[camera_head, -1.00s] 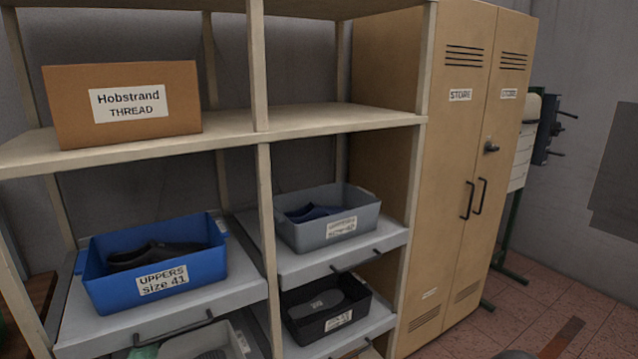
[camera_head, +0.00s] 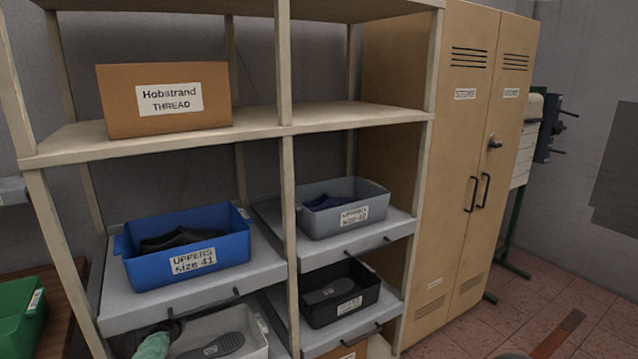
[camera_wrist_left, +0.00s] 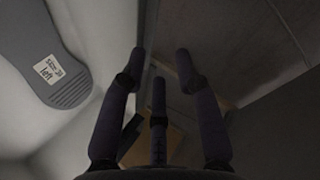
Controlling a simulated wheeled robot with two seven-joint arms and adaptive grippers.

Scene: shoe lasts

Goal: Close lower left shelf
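The lower left shelf (camera_head: 276,320) is a grey pull-out tray, partly cut off by the bottom of the head view. A pale grey bin (camera_head: 257,337) with a dark shoe sole (camera_head: 222,345) stands on it. The sole (camera_wrist_left: 45,62), with a white label, also shows in the left wrist view. My left gripper (camera_wrist_left: 160,65) has three dark fingers spread apart with nothing visible between them, close beside the bin. A teal and dark shape (camera_head: 153,344) left of the bin seems part of my left arm. My right gripper is out of view.
Above is another pulled-out tray (camera_head: 130,307) with a blue bin (camera_head: 190,258). Right of the upright (camera_head: 290,215) are trays with a grey bin (camera_head: 343,208) and a black bin (camera_head: 340,293). A green bin (camera_head: 20,315) stands at far left. A tan locker (camera_head: 450,220) borders the rack.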

